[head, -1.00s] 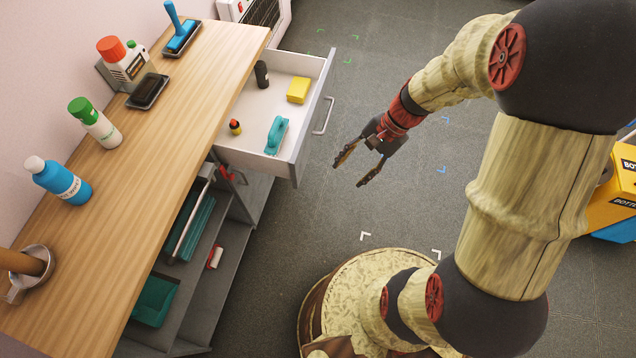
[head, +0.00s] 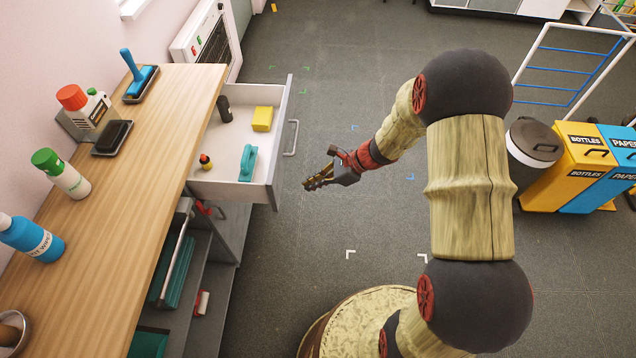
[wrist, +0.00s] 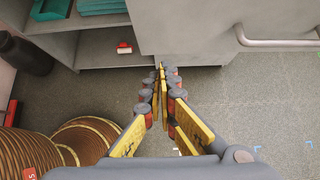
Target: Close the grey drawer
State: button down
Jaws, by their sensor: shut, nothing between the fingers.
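The grey drawer (head: 277,160) is pulled out from under the wooden counter in the head view. Its front panel faces right and carries a bar handle (head: 291,138). Inside lie a yellow sponge (head: 262,119), a teal brush (head: 247,163), a dark cylinder (head: 224,109) and a small dark bottle with a red top (head: 205,162). My gripper (head: 308,185) is shut and empty, to the right of the drawer front and nearer than the handle, apart from both. In the wrist view my gripper (wrist: 160,75) points towards the drawer front (wrist: 185,25), with the handle (wrist: 275,40) at upper right.
The wooden counter (head: 150,160) holds several bottles and a brush on a tray. Open shelves below hold teal items. Yellow (head: 570,170) and blue (head: 610,165) bins stand at the right. The floor right of the drawer is clear.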

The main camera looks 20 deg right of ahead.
jog(key=shift+w+a+f+b, duration=0.45)
jog(key=shift+a+f, duration=0.1)
jog(key=shift+a, duration=0.6)
jog(key=shift+w+a+f+b, duration=0.4)
jog(key=shift+a+f+b, duration=0.1)
jog(key=shift+a, duration=0.65)
jog(key=shift+w+a+f+b, duration=0.45)
jog(key=shift+a+f, duration=0.1)
jog(key=shift+a, duration=0.6)
jog(key=w+a, duration=0.3)
jog(key=a, duration=0.5)
jog(key=w+a+p, duration=0.1)
jog(key=w+a, duration=0.2)
jog(key=a, duration=0.6)
jog(key=w+a, duration=0.3)
jog(key=a, duration=0.5)
jog(key=shift+w+a, duration=0.1)
jog(key=shift+a, duration=0.1)
